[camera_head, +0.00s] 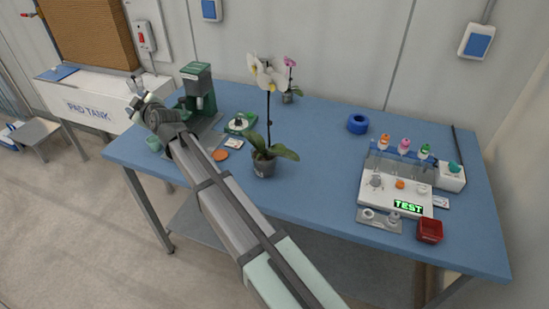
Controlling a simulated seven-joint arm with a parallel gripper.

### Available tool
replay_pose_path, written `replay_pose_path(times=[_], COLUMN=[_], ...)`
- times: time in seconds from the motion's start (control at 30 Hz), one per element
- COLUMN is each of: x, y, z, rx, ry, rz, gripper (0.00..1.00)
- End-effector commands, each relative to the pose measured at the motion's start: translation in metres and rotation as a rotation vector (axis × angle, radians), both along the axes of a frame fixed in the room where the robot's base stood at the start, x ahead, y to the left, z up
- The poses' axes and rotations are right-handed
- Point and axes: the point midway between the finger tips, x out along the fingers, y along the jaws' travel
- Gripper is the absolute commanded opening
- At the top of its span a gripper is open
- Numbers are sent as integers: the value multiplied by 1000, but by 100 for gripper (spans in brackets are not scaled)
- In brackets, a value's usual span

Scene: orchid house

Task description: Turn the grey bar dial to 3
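A white test unit (385,203) stands at the right of the blue table, with a lit green "TEST" display (408,207). On its top are a grey dial (376,180), which looks like the bar dial, an orange knob (400,184) and a whitish knob (421,189). The dial's setting and scale are too small to read. My gripper (135,83) is raised at the far left, near the pad tank, well away from the unit. Its two fingers look apart with nothing between them.
A potted white orchid (263,167) stands mid-table between my gripper and the unit. Bottles with coloured caps (404,145) line the unit's back. A red container (430,230) and grey tray (376,224) sit in front. A green machine (198,85) stands left; blue tape (358,124) lies behind.

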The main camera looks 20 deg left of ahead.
Motion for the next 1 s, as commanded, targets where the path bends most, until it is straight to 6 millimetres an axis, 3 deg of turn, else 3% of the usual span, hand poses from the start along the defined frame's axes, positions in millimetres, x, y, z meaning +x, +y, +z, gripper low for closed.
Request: replay_pose_path(times=[0.03,0.1,0.3,0.4,0.6,0.77,0.87,1.0], x=[24,50,115,139,168,183,192,205], y=[-23,-50,-135,-179,-251,-295,-319,-354], z=[26,57,146,186,249,271,264,236], rx=[36,83,218,284,386,403,360,253], ry=[3,10,9,2,-22,-54,-78,-70], rz=[-26,-52,-122,-153,-197,-221,-229,-219], gripper=[53,53,53,53,53,53,53,53])
